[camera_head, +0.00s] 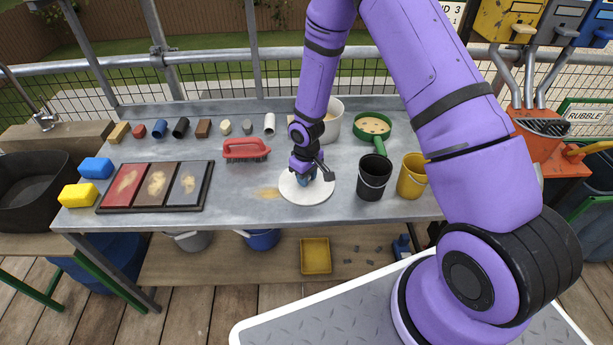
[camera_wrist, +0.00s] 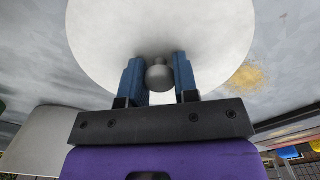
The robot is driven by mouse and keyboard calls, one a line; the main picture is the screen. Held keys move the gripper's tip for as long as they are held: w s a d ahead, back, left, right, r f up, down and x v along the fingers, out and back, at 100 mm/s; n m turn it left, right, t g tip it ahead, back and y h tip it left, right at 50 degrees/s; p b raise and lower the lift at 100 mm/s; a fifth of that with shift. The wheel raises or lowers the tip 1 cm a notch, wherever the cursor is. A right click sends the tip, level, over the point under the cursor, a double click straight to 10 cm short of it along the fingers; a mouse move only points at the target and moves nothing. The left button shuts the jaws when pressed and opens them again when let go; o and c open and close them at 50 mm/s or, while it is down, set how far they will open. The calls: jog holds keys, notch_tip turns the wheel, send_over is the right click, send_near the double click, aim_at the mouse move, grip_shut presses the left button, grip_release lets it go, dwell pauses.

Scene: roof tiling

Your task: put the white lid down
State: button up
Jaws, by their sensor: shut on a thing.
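The white lid (camera_head: 305,190) is a round disc over the metal bench, in the middle toward the front edge. It also fills the upper part of the wrist view (camera_wrist: 110,40), with a grey knob (camera_wrist: 159,76) at its centre. My gripper (camera_head: 304,180) is above the lid, its blue fingers (camera_wrist: 160,75) on either side of the knob and shut on it. The lid looks level. I cannot tell whether its underside touches the bench.
A black bucket (camera_head: 373,178) and a yellow bucket (camera_head: 412,177) stand right of the lid. A white bucket (camera_head: 333,125) and a green sieve (camera_head: 372,127) are behind. A red brush (camera_head: 246,149) and a three-panel tray (camera_head: 207,187) lie left. A sandy patch (camera_head: 267,193) marks the bench beside the lid.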

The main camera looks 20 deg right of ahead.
jog(key=o, duration=0.9)
jog(key=shift+f, duration=0.1)
jog(key=s+d+r+m+t, duration=0.1)
jog(key=s+d+r, duration=0.15)
jog(key=r, duration=0.95)
jog(key=s+d+r+m+t+h, duration=0.1)
jog(key=s+r, duration=0.2)
jog(key=r, duration=0.9)
jog(key=s+d+r+m+t, duration=0.1)
jog(key=s+d+r, duration=0.15)
jog(key=r, duration=1.05)
jog(key=shift+s+d+r+m+t+y, duration=0.15)
jog(key=shift+s+r+m+t, duration=0.25)
jog(key=shift+s+r, duration=2.35)
jog(key=shift+s+d+r+m+t+y, duration=0.3)
jog(key=shift+s+r, duration=0.7)
jog(key=shift+s, duration=3.4)
jog(key=shift+s+r+m+t+y, duration=0.1)
jog(key=shift+s+r+m+t, duration=0.35)
jog(key=shift+s+r, duration=2.3)
jog(key=shift+s+f, duration=0.75)
jog(key=shift+f, duration=0.1)
